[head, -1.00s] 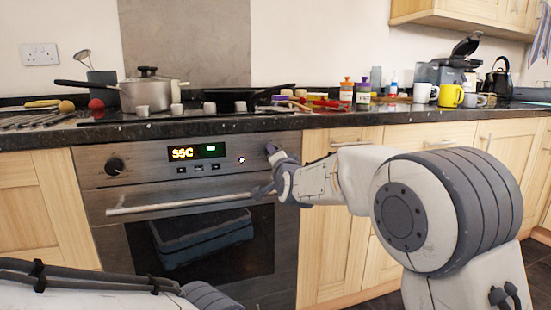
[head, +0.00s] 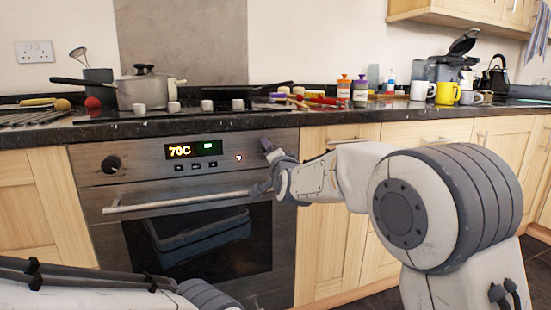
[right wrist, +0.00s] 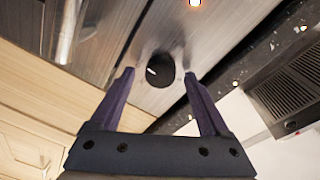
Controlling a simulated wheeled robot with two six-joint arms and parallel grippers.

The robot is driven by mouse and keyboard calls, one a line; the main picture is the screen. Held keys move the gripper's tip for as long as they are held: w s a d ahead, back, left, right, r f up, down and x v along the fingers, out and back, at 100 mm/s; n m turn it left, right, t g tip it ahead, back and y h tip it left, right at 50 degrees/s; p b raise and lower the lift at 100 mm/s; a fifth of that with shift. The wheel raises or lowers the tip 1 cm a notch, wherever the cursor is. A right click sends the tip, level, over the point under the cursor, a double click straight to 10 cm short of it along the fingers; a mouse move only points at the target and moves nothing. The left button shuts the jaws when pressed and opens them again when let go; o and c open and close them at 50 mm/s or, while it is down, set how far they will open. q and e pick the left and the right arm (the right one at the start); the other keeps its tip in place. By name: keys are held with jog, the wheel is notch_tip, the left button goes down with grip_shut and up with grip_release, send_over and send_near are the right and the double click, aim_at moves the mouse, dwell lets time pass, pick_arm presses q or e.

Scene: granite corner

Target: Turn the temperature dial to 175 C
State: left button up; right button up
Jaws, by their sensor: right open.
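The oven's display (head: 193,151) reads 70C in orange, with a small green mark beside it. The right dial (right wrist: 160,70) is a round black knob with a white pointer mark, seen in the right wrist view; in the head view my gripper hides it. My right gripper (head: 264,167) is at the right end of the oven's control panel. In the right wrist view its two fingers (right wrist: 159,76) are open, one on each side of the dial, with visible gaps. Another black dial (head: 111,164) sits at the panel's left end. My left gripper is out of view.
The oven handle (head: 180,203) runs across the door just below the panel. The dark worktop edge (head: 330,117) overhangs above. A pan (head: 145,90) and several hob knobs stand on top. Wooden cabinets flank the oven.

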jog(key=s+d+p, duration=0.1)
jog(key=s+d, duration=0.1)
jog(key=s, duration=0.8)
jog(key=shift+p, duration=0.4)
